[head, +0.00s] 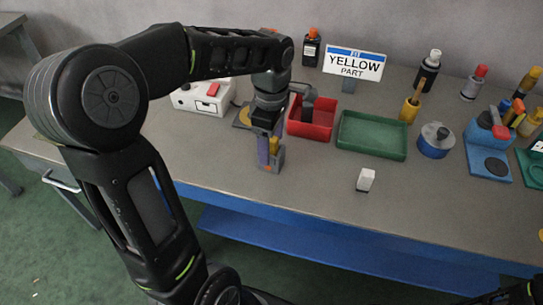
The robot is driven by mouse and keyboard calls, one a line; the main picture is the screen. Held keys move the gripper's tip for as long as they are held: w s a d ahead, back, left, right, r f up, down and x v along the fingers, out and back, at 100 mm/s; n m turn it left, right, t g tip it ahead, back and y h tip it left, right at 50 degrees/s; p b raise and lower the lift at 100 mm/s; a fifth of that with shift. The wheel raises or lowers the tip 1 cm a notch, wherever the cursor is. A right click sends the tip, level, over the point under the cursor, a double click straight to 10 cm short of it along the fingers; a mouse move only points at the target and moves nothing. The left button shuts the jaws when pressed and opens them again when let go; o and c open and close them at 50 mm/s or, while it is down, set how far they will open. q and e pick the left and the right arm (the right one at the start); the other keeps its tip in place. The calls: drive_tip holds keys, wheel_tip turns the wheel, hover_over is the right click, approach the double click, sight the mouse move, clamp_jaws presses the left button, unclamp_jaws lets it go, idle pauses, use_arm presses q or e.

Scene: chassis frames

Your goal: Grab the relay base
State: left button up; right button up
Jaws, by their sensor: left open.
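My left gripper (268,138) points down over the front-left part of the grey workbench (310,185), left of the red bin. A small upright grey-purple piece with yellow and orange parts (268,160) stands right at its fingertips. The gripper hides part of this piece, and I cannot tell if the fingers touch it. A small white block with a dark base (365,180) stands alone on the bench, well to the right of the gripper. I cannot tell for sure which of these is the relay base. My right gripper's fingers do not show.
A red bin (310,129) with grey parts and an empty green tray (372,136) stand behind. A white box (205,96), bottles, a blue round container (435,141) and a blue stand (488,150) crowd the back and right.

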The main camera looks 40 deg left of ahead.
use_arm(q)
drive_tip(key=shift+f, duration=1.45)
clamp_jaws()
drive_tip(key=shift+r, duration=0.1)
wheel_tip(320, 180, up, 10)
idle(0.4)
idle(0.5)
